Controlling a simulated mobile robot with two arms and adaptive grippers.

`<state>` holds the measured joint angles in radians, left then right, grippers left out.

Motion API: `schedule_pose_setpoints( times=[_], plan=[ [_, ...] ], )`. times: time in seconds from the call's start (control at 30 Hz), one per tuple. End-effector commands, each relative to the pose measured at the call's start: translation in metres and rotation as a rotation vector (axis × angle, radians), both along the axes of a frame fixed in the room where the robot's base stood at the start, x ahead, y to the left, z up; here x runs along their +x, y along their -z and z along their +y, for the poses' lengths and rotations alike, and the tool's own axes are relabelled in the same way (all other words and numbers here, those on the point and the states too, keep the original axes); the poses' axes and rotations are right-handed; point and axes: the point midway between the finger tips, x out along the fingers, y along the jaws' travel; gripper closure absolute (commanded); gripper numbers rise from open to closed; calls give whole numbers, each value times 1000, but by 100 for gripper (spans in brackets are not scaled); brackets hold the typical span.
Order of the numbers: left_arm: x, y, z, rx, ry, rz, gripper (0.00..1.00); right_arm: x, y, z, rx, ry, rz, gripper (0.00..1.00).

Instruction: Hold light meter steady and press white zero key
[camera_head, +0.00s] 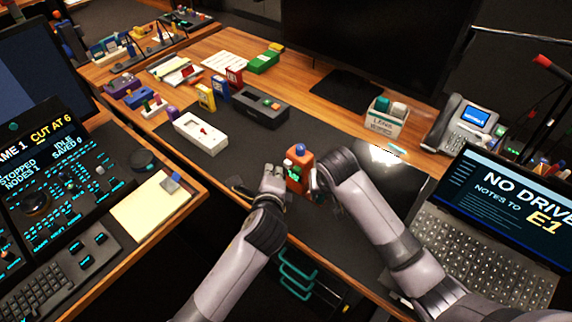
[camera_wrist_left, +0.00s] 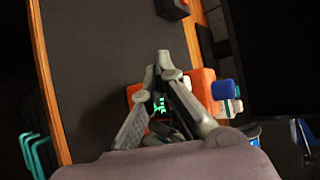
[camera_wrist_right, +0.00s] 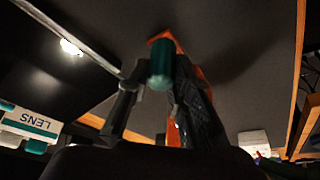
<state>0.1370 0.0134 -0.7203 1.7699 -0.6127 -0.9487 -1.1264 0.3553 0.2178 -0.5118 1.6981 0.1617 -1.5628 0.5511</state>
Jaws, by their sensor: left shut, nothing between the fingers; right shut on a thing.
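The light meter (camera_head: 299,172) is an orange block with a blue knob (camera_head: 300,148) on top, standing near the front edge of the dark desk mat. The left wrist view shows its orange body (camera_wrist_left: 203,84), a lit green display (camera_wrist_left: 160,104) and white parts beside the blue knob (camera_wrist_left: 223,90). My right gripper (camera_head: 312,181) is shut on the meter from the right; its orange body (camera_wrist_right: 172,130) shows between the fingers, behind a green cylinder (camera_wrist_right: 161,66). My left gripper (camera_head: 279,178) is shut and empty, close at the meter's left. I cannot make out the white zero key for certain.
A white box (camera_head: 200,133) and a dark box (camera_head: 262,105) stand farther back on the mat. A LENS caddy (camera_head: 385,117), phone (camera_head: 467,124) and laptop (camera_head: 500,220) are on the right.

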Motion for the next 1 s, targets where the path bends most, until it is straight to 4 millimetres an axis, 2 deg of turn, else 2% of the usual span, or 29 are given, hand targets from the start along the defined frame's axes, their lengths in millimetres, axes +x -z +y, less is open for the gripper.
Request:
schedule_pose_setpoints(
  times=[1.0],
  plan=[
    [8,-1,-9,0,0,-1,100,0,0,0,0,0,0,100]
  ],
)
